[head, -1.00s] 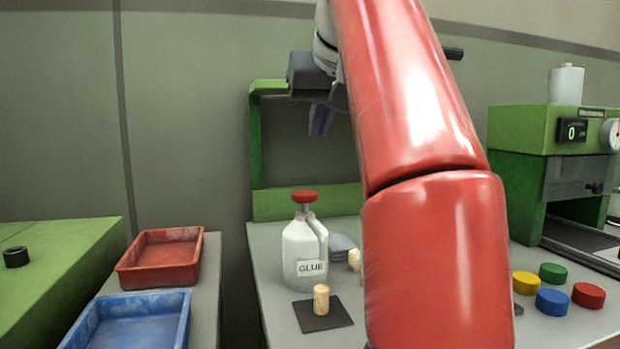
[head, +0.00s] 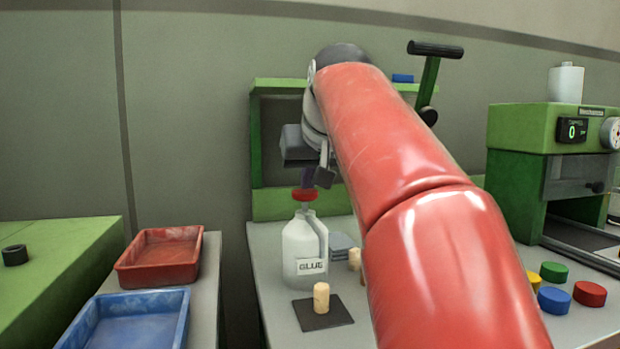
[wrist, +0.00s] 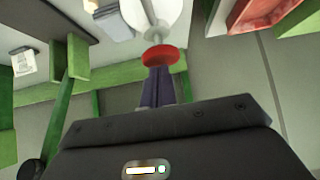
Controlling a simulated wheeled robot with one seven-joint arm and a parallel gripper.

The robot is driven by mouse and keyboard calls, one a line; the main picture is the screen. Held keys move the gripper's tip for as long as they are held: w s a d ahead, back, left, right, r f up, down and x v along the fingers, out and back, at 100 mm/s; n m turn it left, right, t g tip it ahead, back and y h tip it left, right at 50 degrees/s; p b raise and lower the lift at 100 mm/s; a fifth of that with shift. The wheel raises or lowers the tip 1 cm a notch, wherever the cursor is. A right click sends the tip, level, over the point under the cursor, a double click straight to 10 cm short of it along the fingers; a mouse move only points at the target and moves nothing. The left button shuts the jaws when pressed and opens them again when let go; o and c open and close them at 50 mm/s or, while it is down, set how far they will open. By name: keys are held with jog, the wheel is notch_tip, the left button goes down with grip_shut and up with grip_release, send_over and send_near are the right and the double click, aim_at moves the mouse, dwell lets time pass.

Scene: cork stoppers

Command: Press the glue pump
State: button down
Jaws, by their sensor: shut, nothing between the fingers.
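The glue bottle (head: 303,248) is a white jug labelled GLUE, upright on the grey table, with a red pump top (head: 305,194). In the wrist view the red pump top (wrist: 159,56) sits right at my fingertips, with the white bottle (wrist: 152,18) beyond it. My gripper (head: 306,182) is shut and empty, pointing down directly over the pump top. It looks to be touching the top or very close to it; I cannot tell which. The pump stem is short below the red top.
A cork (head: 321,297) stands on a dark square pad (head: 328,315) in front of the bottle. Another cork (head: 354,259) and grey stacked pieces (head: 343,247) are beside it. Red (head: 160,258) and blue (head: 130,320) trays are left. Coloured discs (head: 554,299) lie right. A green frame (head: 258,150) stands behind.

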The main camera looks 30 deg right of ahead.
notch_tip(320, 180, down, 2)
jog(key=shift+f+b, duration=0.25)
jog(key=shift+b, duration=0.6)
jog(key=p+v, duration=0.1)
jog(key=v, duration=0.7)
jog(key=shift+r+p, duration=0.2)
jog(key=shift+p, duration=0.1)
